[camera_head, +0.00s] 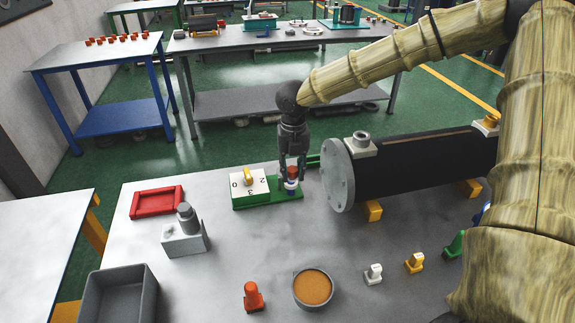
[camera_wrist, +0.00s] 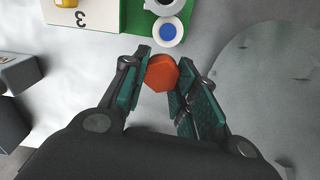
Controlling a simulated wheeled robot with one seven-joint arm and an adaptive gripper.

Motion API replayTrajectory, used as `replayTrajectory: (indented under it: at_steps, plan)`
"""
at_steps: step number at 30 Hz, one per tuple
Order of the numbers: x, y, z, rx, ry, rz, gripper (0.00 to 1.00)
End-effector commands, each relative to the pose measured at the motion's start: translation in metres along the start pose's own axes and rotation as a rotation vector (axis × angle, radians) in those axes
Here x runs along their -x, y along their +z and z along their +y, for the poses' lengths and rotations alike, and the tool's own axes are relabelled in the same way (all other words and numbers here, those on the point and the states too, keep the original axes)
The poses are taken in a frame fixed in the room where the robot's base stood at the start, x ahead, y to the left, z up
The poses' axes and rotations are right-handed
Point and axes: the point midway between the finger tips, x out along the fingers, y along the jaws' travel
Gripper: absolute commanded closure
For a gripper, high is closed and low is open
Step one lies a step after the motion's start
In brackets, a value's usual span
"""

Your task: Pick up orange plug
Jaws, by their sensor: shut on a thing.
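The plug shows in the head view as a small orange-red patch (camera_head: 292,172) between the fingers. I cannot tell whether it is clear of what lies below. A second orange plug (camera_head: 253,297) stands upright on the table near the front.
The green board (camera_head: 257,202) carries a white numbered block (camera_head: 241,187) with a yellow knob, and a white-and-blue round part (camera_wrist: 167,31). A flanged dark cylinder (camera_head: 425,163) lies to the right. A red tray (camera_head: 157,203), grey bin (camera_head: 120,295) and round orange-filled dish (camera_head: 313,288) stand nearby.

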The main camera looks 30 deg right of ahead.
Motion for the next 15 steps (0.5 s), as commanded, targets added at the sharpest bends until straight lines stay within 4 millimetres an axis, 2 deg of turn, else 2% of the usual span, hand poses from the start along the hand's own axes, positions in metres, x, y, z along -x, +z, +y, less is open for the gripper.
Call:
replayTrajectory:
  at_steps: [6,15]
  plan:
    - [0.003,-0.041,-0.009,0.0,0.001,0.0,1.0]
    - [0.007,-0.074,-0.016,0.001,0.001,-0.001,1.0]
